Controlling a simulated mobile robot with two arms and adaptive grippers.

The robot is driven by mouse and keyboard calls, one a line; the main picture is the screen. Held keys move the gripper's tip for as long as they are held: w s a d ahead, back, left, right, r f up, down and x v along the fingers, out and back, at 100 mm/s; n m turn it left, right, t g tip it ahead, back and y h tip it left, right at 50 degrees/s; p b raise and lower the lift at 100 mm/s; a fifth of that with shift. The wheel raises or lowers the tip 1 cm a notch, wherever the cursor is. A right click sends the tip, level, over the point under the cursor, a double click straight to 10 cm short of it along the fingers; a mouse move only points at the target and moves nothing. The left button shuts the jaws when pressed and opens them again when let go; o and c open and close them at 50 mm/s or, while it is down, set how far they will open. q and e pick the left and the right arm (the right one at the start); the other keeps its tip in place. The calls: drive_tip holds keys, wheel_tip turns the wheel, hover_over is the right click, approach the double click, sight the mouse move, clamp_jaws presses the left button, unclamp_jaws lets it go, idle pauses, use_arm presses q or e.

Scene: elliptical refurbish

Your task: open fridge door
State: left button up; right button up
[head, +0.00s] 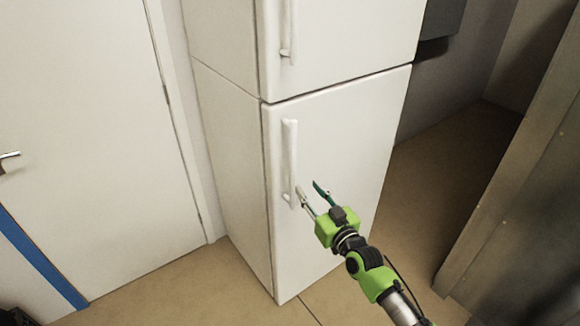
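A white fridge stands in the middle of the head view, with an upper door (345,40) and a lower door (345,150). Both doors look shut. The upper door has a vertical handle (288,28) on its left side. The lower door has a similar vertical handle (289,150) on its left side. My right gripper (309,189) is open, with its fingers spread, close to the lower end of the lower handle. I cannot tell whether a finger touches the handle. Nothing shows between the fingers. My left gripper is out of view.
A white room door (90,130) with a lever handle (9,156) and a blue strip (40,257) is at the left. A dark panel-like unit (530,190) stands at the right. Bare tan floor (190,295) lies before the fridge.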

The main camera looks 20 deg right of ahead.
sight(295, 171)
drive_tip(key=w, duration=0.3)
drive_tip(key=w+a, duration=0.1)
drive_tip(key=w, duration=0.7)
drive_tip(key=shift+w+a+f, duration=0.15)
drive_tip(key=shift+w+a, duration=0.05)
drive_tip(key=shift+a, duration=0.1)
clamp_jaws()
